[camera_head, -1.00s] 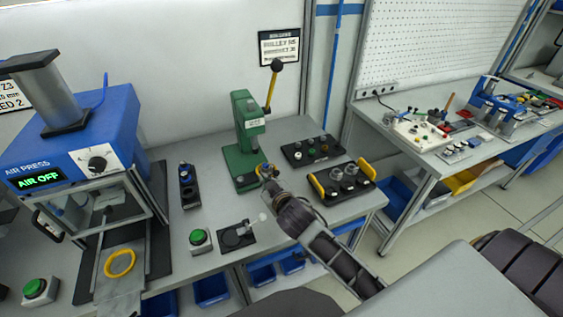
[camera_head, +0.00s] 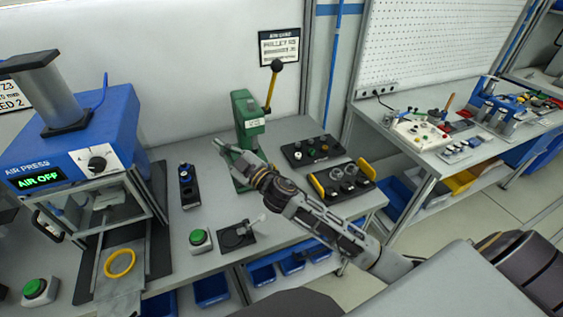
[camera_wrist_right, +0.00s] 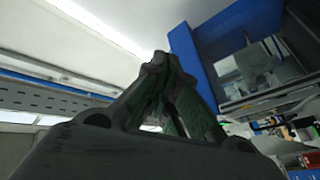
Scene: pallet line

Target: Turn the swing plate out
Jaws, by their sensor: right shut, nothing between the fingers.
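A small dark fixture plate (camera_head: 236,236) with a round disc and a pale-tipped lever (camera_head: 257,221) lies on the bench near the front edge. It looks like the swing plate, but I cannot tell for sure. My right gripper (camera_head: 219,146) is shut and empty, in front of the green lever press (camera_head: 247,118), up and left of its own forearm. It appears above the bench, well behind the fixture in the picture. In the right wrist view the dark fingers (camera_wrist_right: 160,62) meet at their tips. My left gripper is not in view.
The blue air press (camera_head: 75,130) stands at left, with a yellow ring (camera_head: 120,263) on its slide. Green buttons (camera_head: 200,238) sit on the bench. A dark knob block (camera_head: 312,150) and a yellow-handled tray (camera_head: 366,186) lie at right.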

